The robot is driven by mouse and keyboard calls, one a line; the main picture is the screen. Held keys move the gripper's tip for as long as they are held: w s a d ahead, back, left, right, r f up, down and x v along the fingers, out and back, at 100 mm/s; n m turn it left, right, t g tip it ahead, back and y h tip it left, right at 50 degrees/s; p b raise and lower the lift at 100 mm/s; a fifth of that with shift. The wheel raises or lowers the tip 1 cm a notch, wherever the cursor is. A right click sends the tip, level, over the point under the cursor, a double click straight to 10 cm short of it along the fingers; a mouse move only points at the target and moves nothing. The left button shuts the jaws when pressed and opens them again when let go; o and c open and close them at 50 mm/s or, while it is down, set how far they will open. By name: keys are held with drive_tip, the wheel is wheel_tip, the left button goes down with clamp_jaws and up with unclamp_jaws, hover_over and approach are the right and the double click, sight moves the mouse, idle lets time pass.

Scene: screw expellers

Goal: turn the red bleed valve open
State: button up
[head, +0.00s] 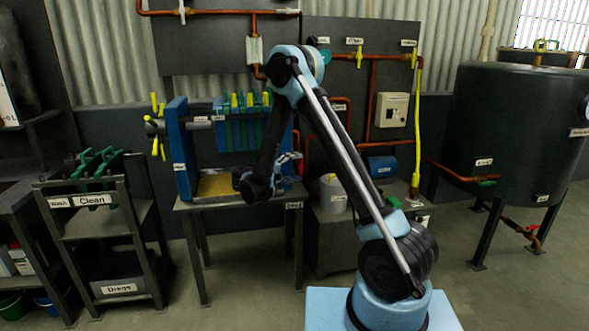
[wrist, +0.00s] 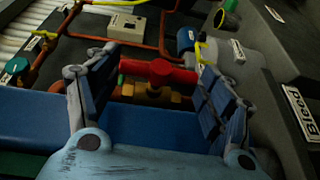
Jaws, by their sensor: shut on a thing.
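The red bleed valve shows in the wrist view as a red bar-shaped handle (wrist: 160,73) on a brass body (wrist: 150,96). My gripper (wrist: 157,60) has one finger at each end of the red handle and is shut on it. The handle lies crosswise between the fingers. In the head view my gripper (head: 292,158) is at the right end of the blue-framed filter press (head: 183,150), above the table. The valve cannot be made out there. A label reading "Bleed" (wrist: 302,112) is at the right of the wrist view.
Copper pipes (head: 371,100) and a grey control box (head: 391,110) are behind my gripper. A dark tank (head: 515,130) is at far right. Open floor lies in front.

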drive_tip(key=shift+f, duration=0.3)
idle(0.4)
drive_tip(key=o, duration=1.1)
drive_tip(key=shift+h, duration=0.3)
drive_tip(key=shift+r, duration=0.1)
drive_tip(key=v, duration=1.2)
drive_tip(key=shift+d, duration=0.1)
